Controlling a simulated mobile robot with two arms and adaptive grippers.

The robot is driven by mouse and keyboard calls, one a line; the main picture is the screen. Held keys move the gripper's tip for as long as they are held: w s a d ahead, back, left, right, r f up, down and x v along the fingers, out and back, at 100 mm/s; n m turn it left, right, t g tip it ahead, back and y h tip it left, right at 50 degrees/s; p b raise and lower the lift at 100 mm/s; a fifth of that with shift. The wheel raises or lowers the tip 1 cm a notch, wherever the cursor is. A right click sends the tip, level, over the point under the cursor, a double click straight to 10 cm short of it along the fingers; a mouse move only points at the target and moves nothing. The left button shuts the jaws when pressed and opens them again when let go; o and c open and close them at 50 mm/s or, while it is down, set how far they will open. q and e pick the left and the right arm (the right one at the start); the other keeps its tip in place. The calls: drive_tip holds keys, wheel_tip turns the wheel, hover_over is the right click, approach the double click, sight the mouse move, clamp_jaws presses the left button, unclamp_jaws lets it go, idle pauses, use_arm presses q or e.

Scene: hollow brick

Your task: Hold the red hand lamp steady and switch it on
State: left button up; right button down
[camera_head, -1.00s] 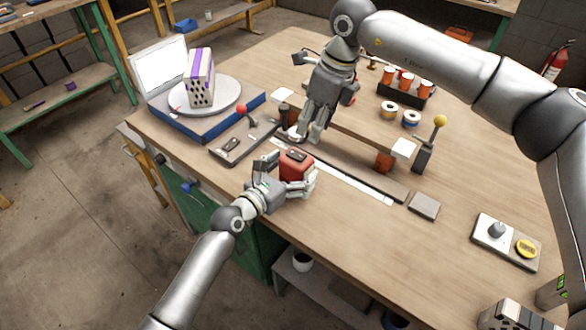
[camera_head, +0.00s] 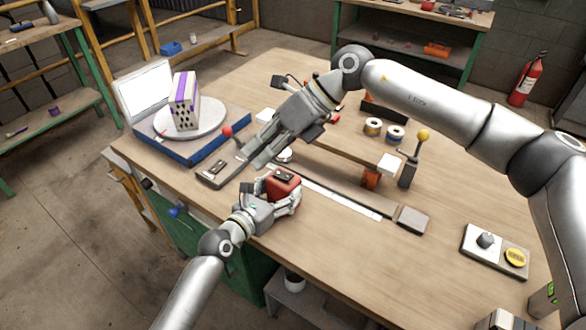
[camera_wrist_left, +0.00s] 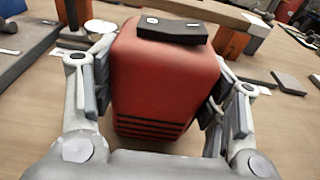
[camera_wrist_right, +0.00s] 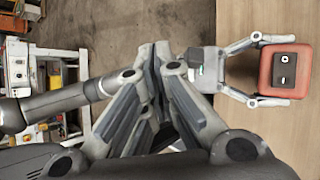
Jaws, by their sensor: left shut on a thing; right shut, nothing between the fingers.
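The red hand lamp (camera_head: 287,188) stands upright at the near side of the table, with a dark switch plate (camera_head: 285,176) on top. My left gripper (camera_head: 279,198) is shut around the lamp's sides; the left wrist view shows the red body (camera_wrist_left: 163,80) between its fingers and the black switch plate (camera_wrist_left: 172,29) above. My right gripper (camera_head: 254,158) is shut and empty, just beyond and left of the lamp, apart from it. In the right wrist view its closed fingers (camera_wrist_right: 162,52) point away from the lamp (camera_wrist_right: 286,72), whose switch plate faces up.
A blue-based turntable (camera_head: 200,136) with a perforated brick (camera_head: 184,105) stands at the left. A red-knobbed lever (camera_head: 227,131) is close to my right gripper. A rail (camera_head: 335,195), a yellow-knobbed lever (camera_head: 423,136) and a button panel (camera_head: 495,250) lie to the right.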

wheel_tip(320, 180, up, 9)
drive_tip(key=s+a+m+y, duration=0.1)
drive_tip(key=a+m+y, duration=0.1)
drive_tip(key=m+y, duration=0.4)
drive_tip(key=w+d+r+m+t+y, duration=0.45)
drive_tip(key=d+m+t, duration=0.35)
drive_tip(key=m, duration=0.5)
drive_tip(key=w+d+f+m+t+h, duration=0.4)
drive_tip(key=d+f+m+t+h, duration=0.15)
drive_tip(key=m, duration=0.55)
drive_tip(key=s+d+f+m+g+h, duration=0.1)
drive_tip(key=s+f+m, duration=0.2)
drive_tip(key=f, duration=0.2)
drive_tip(key=s+d+f+m+g+h, duration=0.1)
drive_tip(key=s+f+m+g+h, duration=0.1)
drive_tip(key=f, duration=0.4)
drive_tip(key=shift+s+d+m, duration=0.15)
drive_tip(key=shift+s+m, duration=0.6)
drive_tip(key=shift+m, duration=0.05)
drive_tip(key=shift+g, duration=0.25)
